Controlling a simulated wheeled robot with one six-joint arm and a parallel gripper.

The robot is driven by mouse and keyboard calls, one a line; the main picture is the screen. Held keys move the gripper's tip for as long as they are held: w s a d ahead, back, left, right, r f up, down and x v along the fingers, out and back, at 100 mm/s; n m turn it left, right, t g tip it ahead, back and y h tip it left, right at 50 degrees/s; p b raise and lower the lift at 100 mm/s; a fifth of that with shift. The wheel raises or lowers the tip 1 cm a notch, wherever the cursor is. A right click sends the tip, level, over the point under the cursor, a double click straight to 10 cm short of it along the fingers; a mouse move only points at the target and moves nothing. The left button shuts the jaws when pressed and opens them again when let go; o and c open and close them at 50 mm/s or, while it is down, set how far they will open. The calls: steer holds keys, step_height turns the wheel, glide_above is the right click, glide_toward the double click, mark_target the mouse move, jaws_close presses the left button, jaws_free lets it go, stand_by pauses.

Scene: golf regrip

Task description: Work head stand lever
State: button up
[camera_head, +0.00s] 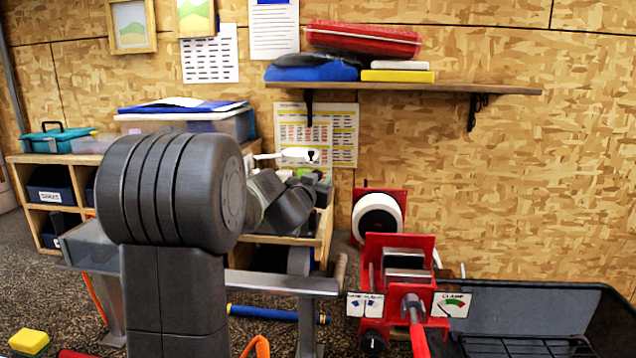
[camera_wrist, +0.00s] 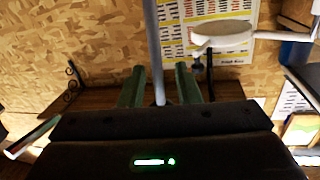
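A red stand (camera_head: 395,290) with metal jaws (camera_head: 405,265) stands right of centre in the head view. A red-handled lever (camera_head: 417,332) sticks out from its front, and a black round knob (camera_head: 373,342) sits low on its left. A card marked CLAMP with a coloured dial (camera_head: 452,304) is on its right. My gripper (camera_wrist: 157,74) shows two green fingers, apart, in the wrist view. A thin grey rod (camera_wrist: 154,45) appears between them; whether it is within reach or behind is unclear. In the head view my arm largely hides the gripper, left of the stand.
A white tape roll (camera_head: 378,217) on a red holder is behind the stand. A dark bin (camera_head: 530,308) is to the right. A grey bench rail (camera_head: 283,282) lies left of the stand. A wall shelf (camera_head: 420,87) hangs above. A white lamp (camera_wrist: 225,35) shows in the wrist view.

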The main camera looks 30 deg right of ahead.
steer(key=shift+c, duration=0.2)
jaws_close()
steer(key=shift+s+d+f+m+y+p, duration=0.2)
steer(key=shift+s+d+m, duration=0.25)
steer(key=shift+m, duration=0.45)
steer(key=shift+s+d+f+m+y+p, duration=0.15)
steer(key=shift+s+d+f+m, duration=0.3)
steer(key=shift+m, duration=0.45)
steer(key=shift+s+d+f+m+y, duration=0.15)
steer(key=shift+s+d+m, duration=0.15)
steer(key=shift+d+m, duration=0.45)
steer(key=shift+a, duration=0.15)
